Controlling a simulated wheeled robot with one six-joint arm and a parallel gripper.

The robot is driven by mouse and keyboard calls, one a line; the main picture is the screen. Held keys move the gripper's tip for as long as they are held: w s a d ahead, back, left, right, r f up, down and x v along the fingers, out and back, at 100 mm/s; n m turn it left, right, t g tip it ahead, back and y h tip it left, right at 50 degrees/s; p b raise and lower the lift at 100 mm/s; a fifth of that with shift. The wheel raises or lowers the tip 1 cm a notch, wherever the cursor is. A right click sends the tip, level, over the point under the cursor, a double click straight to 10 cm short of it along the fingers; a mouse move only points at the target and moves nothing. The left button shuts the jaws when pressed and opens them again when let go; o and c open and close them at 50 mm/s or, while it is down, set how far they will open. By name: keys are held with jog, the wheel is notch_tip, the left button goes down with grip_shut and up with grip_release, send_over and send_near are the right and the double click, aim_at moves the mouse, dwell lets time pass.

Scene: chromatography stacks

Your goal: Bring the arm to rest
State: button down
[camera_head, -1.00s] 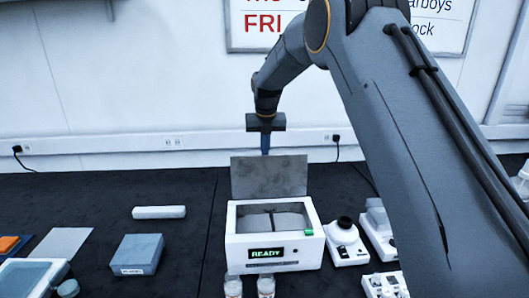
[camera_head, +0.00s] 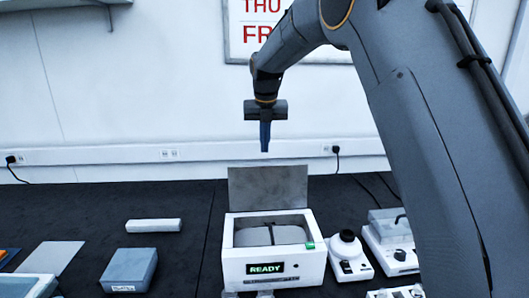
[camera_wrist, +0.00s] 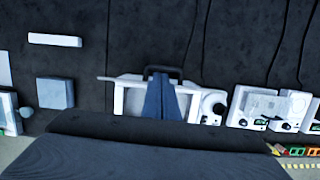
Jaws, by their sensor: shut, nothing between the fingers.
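My gripper (camera_head: 265,137) hangs pointing down from my arm, in front of the white wall and above the raised grey lid of a white box. Its blue fingers are together and hold nothing. In the wrist view my gripper (camera_wrist: 161,97) shows as blue fingers over the white box, hiding part of it. The white box (camera_head: 240,284) stands on the black bench with its lid (camera_head: 268,187) up and a green READY display on its front. My fingers look apart from the lid in the head view.
Right of the box stand a small white device (camera_head: 347,256) and a larger one (camera_head: 393,246). To the left lie a white bar (camera_head: 153,225), a blue-grey box (camera_head: 129,270) and a grey sheet (camera_head: 50,258). Bare bench (camera_head: 95,205) lies behind these.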

jog(key=s+d+f+n, duration=0.5)
jog(key=s+d+n, duration=0.1)
jog(key=s+n, duration=0.5)
jog(key=s+d+f+n+g, duration=0.1)
jog(key=s+d+f+n, duration=0.4)
jog(key=s+n, duration=0.7)
jog(key=s+d+f+n, duration=0.5)
jog(key=s+d+n, duration=0.3)
jog(key=s+n, duration=0.4)
jog(key=shift+s+d+f, duration=0.2)
jog(key=shift+s+f, duration=0.05)
jog(key=shift+s, duration=1)
